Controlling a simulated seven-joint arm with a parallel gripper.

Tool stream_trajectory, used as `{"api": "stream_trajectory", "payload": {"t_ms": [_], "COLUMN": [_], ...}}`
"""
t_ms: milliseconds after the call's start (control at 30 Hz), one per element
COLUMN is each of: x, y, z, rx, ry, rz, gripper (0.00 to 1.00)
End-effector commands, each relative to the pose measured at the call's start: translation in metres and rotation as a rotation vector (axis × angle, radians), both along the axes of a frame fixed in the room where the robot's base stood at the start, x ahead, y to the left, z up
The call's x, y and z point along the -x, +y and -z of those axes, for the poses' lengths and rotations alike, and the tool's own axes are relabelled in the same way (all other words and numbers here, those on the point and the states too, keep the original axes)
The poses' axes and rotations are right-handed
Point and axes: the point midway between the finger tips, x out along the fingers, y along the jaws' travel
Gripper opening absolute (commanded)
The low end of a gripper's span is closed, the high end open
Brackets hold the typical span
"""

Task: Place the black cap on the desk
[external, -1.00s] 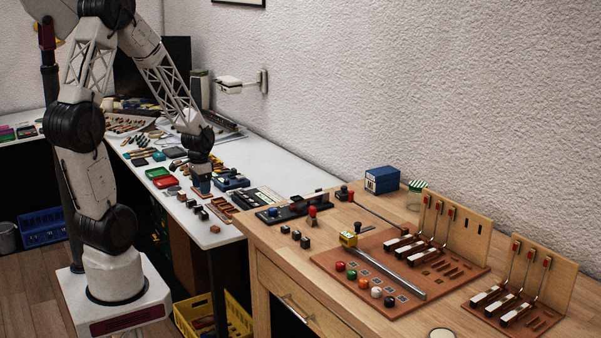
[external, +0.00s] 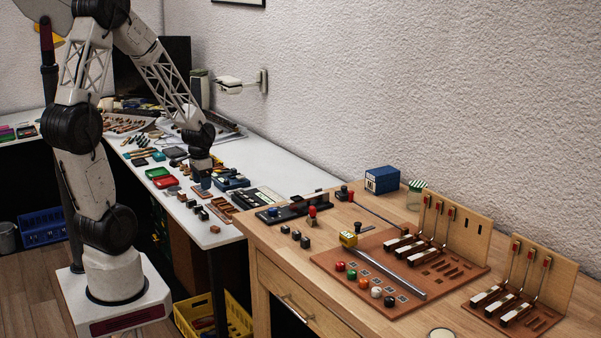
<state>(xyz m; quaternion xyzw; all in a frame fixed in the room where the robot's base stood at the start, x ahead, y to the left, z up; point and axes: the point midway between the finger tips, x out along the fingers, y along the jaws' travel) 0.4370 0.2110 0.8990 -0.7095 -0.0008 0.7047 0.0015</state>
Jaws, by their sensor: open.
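My gripper (external: 201,170) is at the end of the arm over the white desk (external: 225,235), above a cluster of small parts. Its fingers are small and dark here; nothing shows held between them. Several small black pieces could be the black cap: black blocks (external: 203,216) stand on the white desk just below and right of the gripper. More black blocks (external: 305,242) stand on the wooden desk (external: 270,237). A black round knob (external: 389,301) ends the row of coloured knobs on the brown board (external: 410,305). I cannot tell which is meant.
A blue device (external: 232,182) stands right of my gripper. Red and green trays (external: 160,176) lie to its left. On the wooden desk are a blue box (external: 382,180), a jar (external: 416,196) and key-action models (external: 425,240). The wooden desk's front left is fairly clear.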

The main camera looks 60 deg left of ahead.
Motion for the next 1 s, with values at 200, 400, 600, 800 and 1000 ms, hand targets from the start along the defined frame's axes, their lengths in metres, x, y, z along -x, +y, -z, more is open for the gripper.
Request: {"api": "stream_trajectory", "payload": {"t_ms": [200, 400, 600, 800, 1000], "x": [-0.001, 0.009, 0.031, 0.065, 0.1], "y": [-0.032, -0.079, -0.127, -0.17, -0.2], "z": [-0.041, -0.097, -0.15, -0.195, -0.225], "rx": [-0.012, -0.021, -0.022, -0.014, 0.0], "ry": [-0.031, -0.075, -0.122, -0.17, -0.207], "rz": [0.007, 0.011, 0.015, 0.019, 0.022], "gripper": [0.65, 0.65, 0.65, 0.65, 0.65]}}
